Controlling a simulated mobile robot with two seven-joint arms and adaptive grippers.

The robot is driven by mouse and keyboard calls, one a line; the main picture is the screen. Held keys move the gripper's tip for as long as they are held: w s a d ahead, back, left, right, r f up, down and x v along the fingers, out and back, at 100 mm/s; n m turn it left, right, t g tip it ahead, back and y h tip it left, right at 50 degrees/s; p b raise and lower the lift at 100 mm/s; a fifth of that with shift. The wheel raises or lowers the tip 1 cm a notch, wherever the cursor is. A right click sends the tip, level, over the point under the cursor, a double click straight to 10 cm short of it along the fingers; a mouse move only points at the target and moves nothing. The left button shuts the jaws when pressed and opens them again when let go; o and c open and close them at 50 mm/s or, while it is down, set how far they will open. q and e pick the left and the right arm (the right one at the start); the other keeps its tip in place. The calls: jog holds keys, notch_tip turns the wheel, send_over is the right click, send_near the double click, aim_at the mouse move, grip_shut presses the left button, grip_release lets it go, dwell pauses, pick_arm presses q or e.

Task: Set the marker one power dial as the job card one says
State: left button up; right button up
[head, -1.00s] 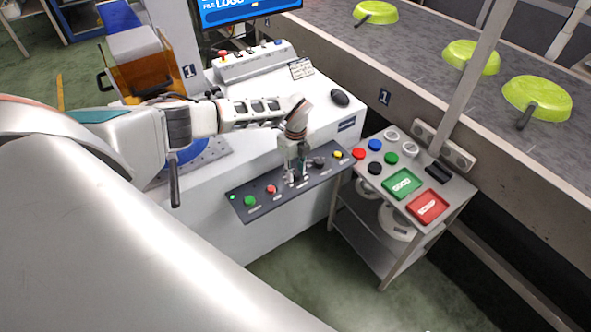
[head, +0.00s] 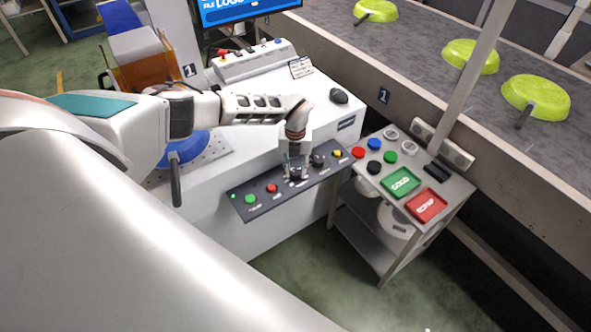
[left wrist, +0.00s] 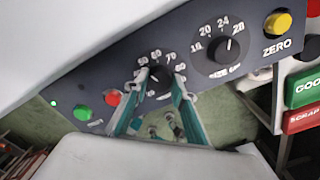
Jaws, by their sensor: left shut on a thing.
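My left gripper (head: 296,172) points down at the dark control panel on the front of the white marker one. In the left wrist view its two teal-backed fingers (left wrist: 162,80) stand on either side of the power dial (left wrist: 158,82) and are shut on it. My right gripper is not in view.
The panel also has a green button (head: 250,199), a red button (head: 272,188), a size dial (left wrist: 228,50) and a yellow zero button (left wrist: 278,23). A black mouse (head: 339,96) lies on the marker. A button cart (head: 405,215) stands close on the right, before the conveyor with green pans.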

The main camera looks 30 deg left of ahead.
aim_at(296, 173)
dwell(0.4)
pick_arm(q)
jog(key=o, duration=1.1)
notch_tip(296, 173, up, 12)
jog(key=shift+d, duration=0.1)
